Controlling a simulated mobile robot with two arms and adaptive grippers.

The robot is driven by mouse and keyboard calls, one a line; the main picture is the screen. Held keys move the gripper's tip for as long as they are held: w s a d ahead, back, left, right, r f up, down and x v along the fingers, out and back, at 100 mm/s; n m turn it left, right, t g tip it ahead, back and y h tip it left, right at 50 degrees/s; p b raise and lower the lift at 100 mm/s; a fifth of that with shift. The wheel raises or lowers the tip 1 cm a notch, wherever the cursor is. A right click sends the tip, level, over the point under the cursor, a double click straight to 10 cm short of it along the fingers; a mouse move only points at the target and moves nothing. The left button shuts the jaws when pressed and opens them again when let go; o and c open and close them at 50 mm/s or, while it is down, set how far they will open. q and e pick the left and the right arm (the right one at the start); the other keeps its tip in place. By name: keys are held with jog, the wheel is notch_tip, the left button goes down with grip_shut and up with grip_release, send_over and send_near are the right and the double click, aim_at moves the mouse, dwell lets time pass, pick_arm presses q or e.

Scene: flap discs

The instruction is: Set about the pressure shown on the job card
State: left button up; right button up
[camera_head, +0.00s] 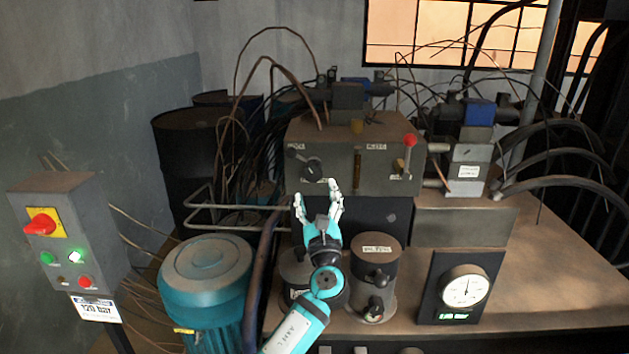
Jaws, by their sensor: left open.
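The job card (97,308) hangs under the control box at the left and reads about "120 bar". A round pressure gauge (465,287) on a dark panel stands at the right, its needle near upright. A green digital readout (453,316) under it is too small to read surely. A dark knob (311,170) sits on the front left of the grey block (335,150). My left gripper (318,193) is open and empty, fingers pointing up, just below the knob in the picture. I cannot tell whether it touches anything. My right gripper is not in view.
The control box (70,220) has a red rotary switch (40,224) and a lit green lamp (76,256). A red-balled lever (409,142) stands at the block's right. A teal motor (206,275) and a filter housing (374,270) flank my arm. Hoses crowd the back.

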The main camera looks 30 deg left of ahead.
pick_arm(q)
jog(key=v, duration=0.3)
jog(key=shift+s+d+f, duration=0.1)
jog(key=shift+s+d, duration=0.1)
dwell(0.4)
